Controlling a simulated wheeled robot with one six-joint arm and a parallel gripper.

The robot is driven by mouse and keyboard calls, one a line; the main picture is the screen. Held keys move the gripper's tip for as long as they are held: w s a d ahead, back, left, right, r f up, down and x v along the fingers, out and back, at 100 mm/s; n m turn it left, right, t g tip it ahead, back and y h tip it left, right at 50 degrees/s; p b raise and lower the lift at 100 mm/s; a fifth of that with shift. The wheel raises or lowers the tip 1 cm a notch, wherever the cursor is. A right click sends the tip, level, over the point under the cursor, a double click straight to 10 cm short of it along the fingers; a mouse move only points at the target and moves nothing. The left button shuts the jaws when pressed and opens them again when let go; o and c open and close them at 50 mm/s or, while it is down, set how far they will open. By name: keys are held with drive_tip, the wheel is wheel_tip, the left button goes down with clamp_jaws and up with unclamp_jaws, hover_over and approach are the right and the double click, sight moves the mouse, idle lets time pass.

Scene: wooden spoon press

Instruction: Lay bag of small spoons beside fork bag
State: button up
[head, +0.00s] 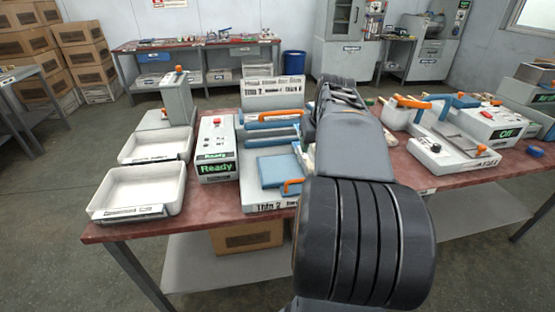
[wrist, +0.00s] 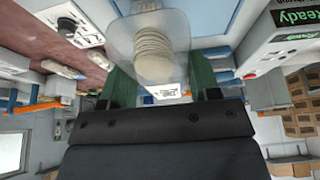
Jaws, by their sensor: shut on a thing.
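In the wrist view my gripper (wrist: 160,78) is shut on a clear bag (wrist: 150,28). Pale, rounded wooden ends are stacked inside it, and a white label with dark print shows at its lower edge. The bag is between the two green fingers. Along the red table in the wrist view lie small pale packets (wrist: 62,68); I cannot tell whether one is the fork bag. In the head view my arm hides the gripper and the held bag.
A red-topped table (head: 200,222) carries two white trays (head: 140,188), a white box reading Ready (head: 217,150) and a press with blue plates (head: 280,170). Another press with orange handles (head: 440,145) stands at the right. Bare tabletop shows at the front left.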

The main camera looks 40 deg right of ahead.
drive_tip(key=w+a+f, duration=0.3)
drive_tip(key=w+f, duration=0.1)
drive_tip(key=w, duration=0.4)
drive_tip(key=b, duration=0.1)
approach(276, 168)
drive_tip(key=shift+w+d+f, duration=0.6)
drive_tip(key=shift+w+f, duration=0.15)
drive_tip(key=shift+f, duration=0.2)
drive_tip(key=shift+w+a+f+b, duration=0.1)
drive_tip(key=shift+w+f+b, duration=0.1)
drive_tip(key=shift+f, duration=0.75)
drive_tip(key=shift+w+f+b, duration=0.15)
drive_tip(key=shift+f, duration=0.85)
drive_tip(key=shift+f, duration=0.1)
drive_tip(key=o, duration=1)
